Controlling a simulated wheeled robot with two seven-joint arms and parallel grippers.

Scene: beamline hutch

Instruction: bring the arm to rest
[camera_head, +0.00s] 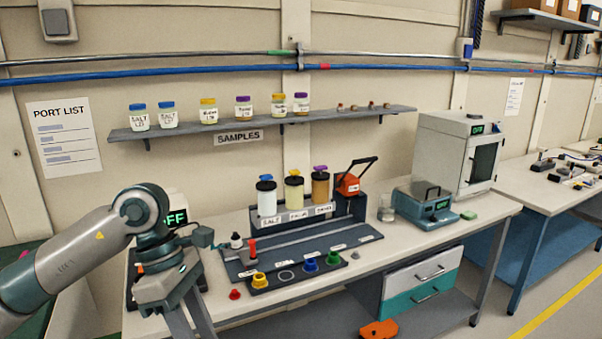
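My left arm (65,262) comes in from the left and bends down at its wrist, in front of the left end of the bench. My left gripper (191,322) points down at the bottom edge of the view. Its two fingers look spread, with a gap and nothing seen between them; their tips are cut off by the frame. It appears apart from the dark station (325,247) on the bench. My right arm and gripper are not in view.
A small red piece (235,294) and a tray with coloured caps (297,274) are close right of my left gripper. A display unit (177,216) stands behind my wrist. A blue-grey device (424,204) and a cabinet (457,150) stand right. The sample shelf (262,124) hangs above.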

